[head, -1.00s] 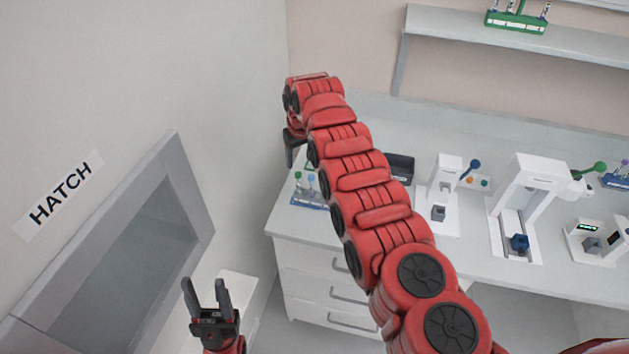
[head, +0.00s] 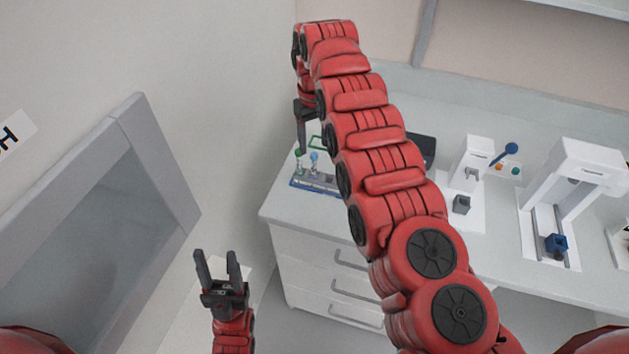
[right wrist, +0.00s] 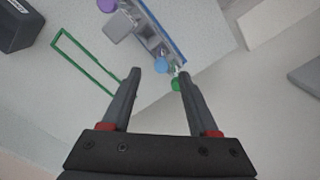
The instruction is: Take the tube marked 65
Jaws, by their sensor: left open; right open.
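A blue tube rack (head: 315,183) stands at the bench's left end, partly hidden by my right arm. A green-capped tube (head: 298,155) and a blue-capped tube (head: 314,158) show in it. The right wrist view shows a green cap (right wrist: 175,84), a blue cap (right wrist: 161,65) and purple caps (right wrist: 107,5). No number is readable on any tube. My right gripper (head: 303,145) is open just above the rack; in the right wrist view its fingers (right wrist: 158,72) point at the rack, with the green and blue caps between their tips. My left gripper (head: 217,255) is open and empty, away from the bench.
A green outline (right wrist: 85,62) lies on the bench beside the rack. A dark box (head: 420,150) and white devices (head: 470,180) (head: 575,190) stand further right. A grey-framed hatch (head: 160,160) is on the left wall. Drawers (head: 320,265) are under the bench.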

